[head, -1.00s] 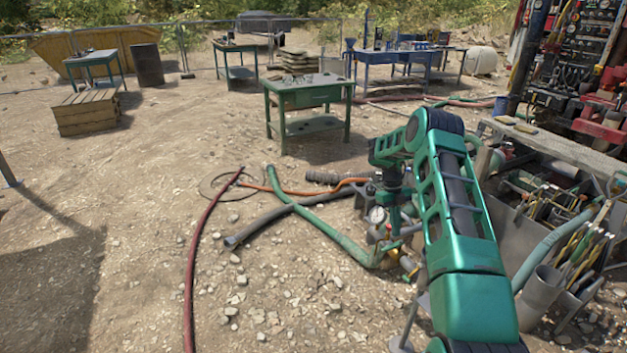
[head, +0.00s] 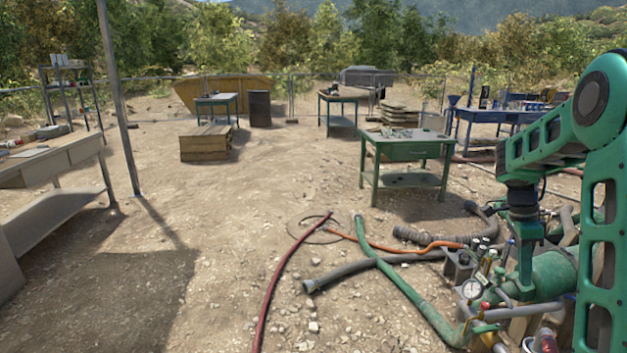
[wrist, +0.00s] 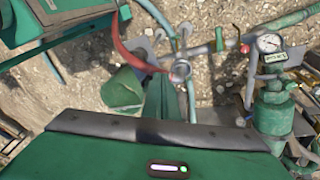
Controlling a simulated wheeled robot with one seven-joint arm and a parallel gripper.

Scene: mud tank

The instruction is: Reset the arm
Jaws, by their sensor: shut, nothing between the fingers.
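My arm comes in from the right edge of the head view, bends at a large round joint and reaches left. Its wrist hangs straight down to my gripper (head: 525,284). The gripper is shut and empty, in front of a green tank with pipes (head: 555,272); I cannot tell its distance from them.
Hoses cross the ground: a red one (head: 278,285), a green one (head: 395,280) and a grey one (head: 350,269). A green table (head: 403,179) stands beyond them, with a wooden crate (head: 205,146) farther left. A workbench (head: 55,160) is at left. Middle ground is open.

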